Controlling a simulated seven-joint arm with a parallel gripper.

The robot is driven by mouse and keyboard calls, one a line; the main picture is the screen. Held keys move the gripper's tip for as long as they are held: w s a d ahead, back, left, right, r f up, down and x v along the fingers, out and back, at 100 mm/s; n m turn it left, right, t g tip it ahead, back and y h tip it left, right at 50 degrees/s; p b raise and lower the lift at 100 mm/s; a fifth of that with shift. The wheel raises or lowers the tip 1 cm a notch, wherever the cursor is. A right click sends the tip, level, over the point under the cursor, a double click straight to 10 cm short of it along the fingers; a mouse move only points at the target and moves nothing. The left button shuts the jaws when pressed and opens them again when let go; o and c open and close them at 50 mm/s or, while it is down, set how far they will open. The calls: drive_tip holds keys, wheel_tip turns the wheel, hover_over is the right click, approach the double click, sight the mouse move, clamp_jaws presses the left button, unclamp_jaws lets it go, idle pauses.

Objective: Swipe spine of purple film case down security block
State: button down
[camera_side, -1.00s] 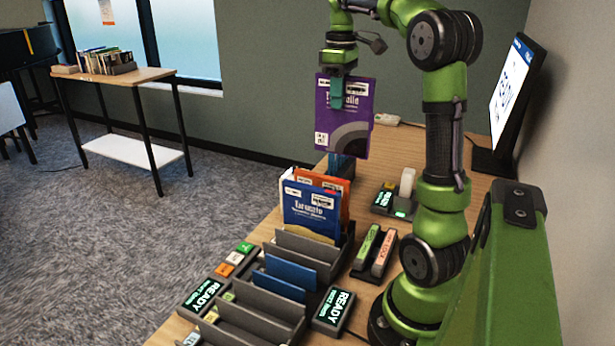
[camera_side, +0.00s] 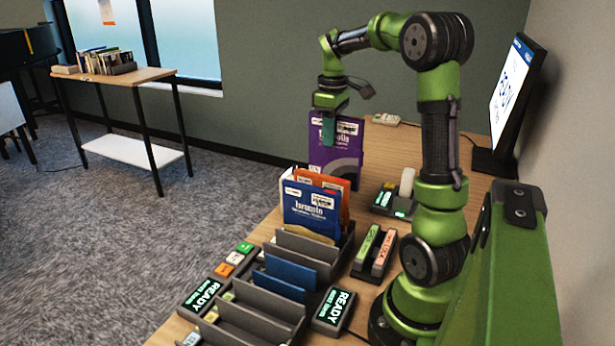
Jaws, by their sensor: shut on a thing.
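My gripper (camera_side: 329,128) points down and is shut on the top of the purple film case (camera_side: 345,160). The case hangs upright, its printed face toward the camera, at the far end of the sorter. Its lower left part is hidden behind the blue and orange cases, so I cannot tell whether it touches anything below. A dark block with a green and a pink lettered strip (camera_side: 375,252), which looks like the security block, stands on the table right of the sorter, nearer the camera and apart from the case.
A blue case (camera_side: 311,209) and an orange case stand in the grey slotted sorter (camera_side: 262,300). Lit READY displays (camera_side: 333,306) flank it. A small device with a white roller (camera_side: 407,182) stands right of the purple case. A monitor (camera_side: 510,85) stands at the back right.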

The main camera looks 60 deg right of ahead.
sight(327, 165)
drive_tip(key=shift+w+f, duration=0.3)
drive_tip(key=shift+f, duration=0.25)
drive_tip(key=shift+w+f, duration=0.25)
drive_tip(key=shift+f, duration=3.75)
drive_tip(key=shift+s, duration=0.15)
drive_tip(key=shift+s, duration=0.85)
drive_tip(key=shift+r, duration=6.05)
